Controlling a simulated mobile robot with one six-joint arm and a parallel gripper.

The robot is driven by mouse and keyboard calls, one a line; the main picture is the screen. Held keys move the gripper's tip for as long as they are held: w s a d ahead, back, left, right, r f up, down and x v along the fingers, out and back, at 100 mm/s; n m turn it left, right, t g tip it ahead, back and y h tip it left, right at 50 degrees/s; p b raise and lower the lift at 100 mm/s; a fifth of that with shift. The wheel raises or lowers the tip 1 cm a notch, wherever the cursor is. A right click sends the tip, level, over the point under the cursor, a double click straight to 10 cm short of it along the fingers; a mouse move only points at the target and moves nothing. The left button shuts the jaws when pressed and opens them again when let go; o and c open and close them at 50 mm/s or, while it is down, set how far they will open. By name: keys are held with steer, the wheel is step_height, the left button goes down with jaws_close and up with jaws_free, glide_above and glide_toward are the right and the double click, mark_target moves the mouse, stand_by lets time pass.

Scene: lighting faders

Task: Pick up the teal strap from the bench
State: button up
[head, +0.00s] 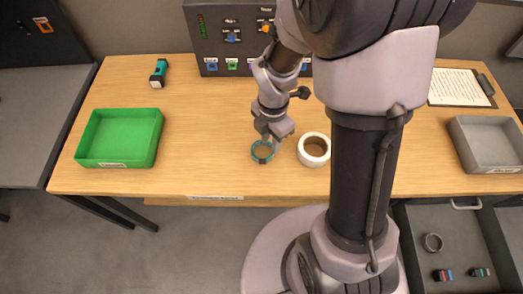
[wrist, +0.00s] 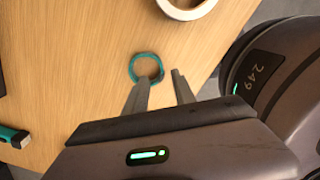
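The teal strap (head: 253,152) is a small closed ring lying on the wooden bench (head: 200,130), near the front edge, left of a white tape roll. It has a darker part on its near side. In the wrist view the strap (wrist: 132,68) lies just beyond my fingertips. My gripper (head: 273,143) is at the strap's upper right in the head view. In the wrist view my gripper (wrist: 159,76) is open and empty. Its left finger overlaps the strap's lower edge in the picture, and its right finger is to the right of the ring. I cannot tell whether either touches it.
The white tape roll (head: 303,150) is close by on the right. A green tray (head: 119,163) stands at left, a grey tray (head: 462,143) at right. A teal-and-black item (head: 159,73) and a dark panel (head: 205,45) are at the back. The bench between the green tray and strap is clear.

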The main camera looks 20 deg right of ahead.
mark_target(271, 156)
steer(key=f+b, duration=0.2)
steer(key=f, duration=0.2)
steer(key=f+b, duration=0.2)
steer(key=f, duration=0.1)
steer(key=shift+s+d+f, duration=0.1)
steer(key=shift+s+f, duration=0.1)
steer(key=shift+f, duration=0.2)
steer(key=shift+r, duration=0.15)
jaws_close()
